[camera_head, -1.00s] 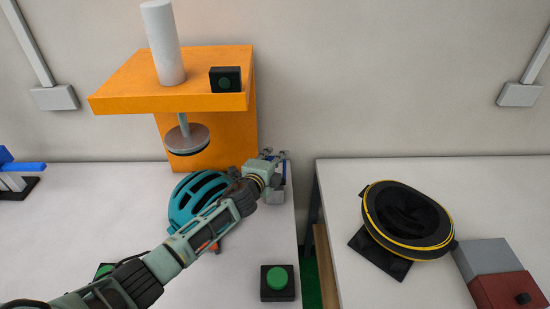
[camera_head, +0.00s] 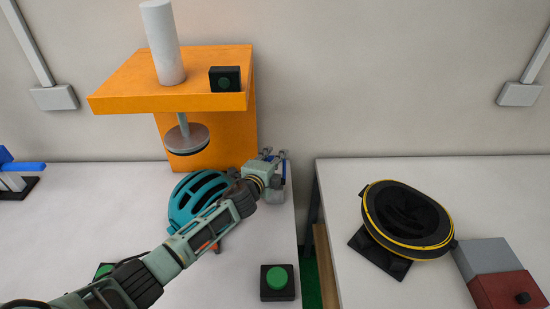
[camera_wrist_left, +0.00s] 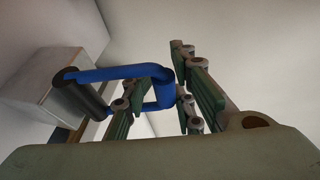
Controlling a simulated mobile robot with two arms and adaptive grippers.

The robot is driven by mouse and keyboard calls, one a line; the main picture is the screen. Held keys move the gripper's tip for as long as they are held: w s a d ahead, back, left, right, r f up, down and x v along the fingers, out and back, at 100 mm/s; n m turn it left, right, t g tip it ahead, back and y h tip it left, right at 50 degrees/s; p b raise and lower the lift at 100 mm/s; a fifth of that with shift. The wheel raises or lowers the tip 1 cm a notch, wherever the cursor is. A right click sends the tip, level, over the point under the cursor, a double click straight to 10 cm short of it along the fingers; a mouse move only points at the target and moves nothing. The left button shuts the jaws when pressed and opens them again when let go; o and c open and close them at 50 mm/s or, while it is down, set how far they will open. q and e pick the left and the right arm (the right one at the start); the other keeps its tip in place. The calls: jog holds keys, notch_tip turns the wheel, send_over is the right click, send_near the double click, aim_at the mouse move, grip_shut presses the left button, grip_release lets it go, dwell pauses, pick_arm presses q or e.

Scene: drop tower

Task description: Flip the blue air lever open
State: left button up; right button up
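The blue air lever (camera_wrist_left: 118,74) is a bent blue handle on a dark round pivot at the side of a pale box (camera_wrist_left: 42,92), in the left wrist view. Its hooked end lies between the two fingers of my left gripper (camera_wrist_left: 158,98), which stand apart. I cannot tell whether either finger touches the lever. Only a little blue (camera_head: 284,172) shows beside the fingers there. My right gripper is not in view.
A teal helmet (camera_head: 190,197) lies under my left arm, below the orange press (camera_head: 215,130). A green button (camera_head: 279,279) stands near the table's right edge. A gap separates the right table (camera_head: 345,185), which holds a black-and-yellow helmet (camera_head: 408,214) and boxes.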

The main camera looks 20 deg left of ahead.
pick_arm(q)
jog(key=shift+o, duration=1.4)
jog(key=shift+a+f, duration=0.1)
jog(key=shift+w, duration=0.1)
jog(key=shift+r, duration=0.2)
jog(key=v, duration=1.2)
jog(key=shift+f, duration=0.2)
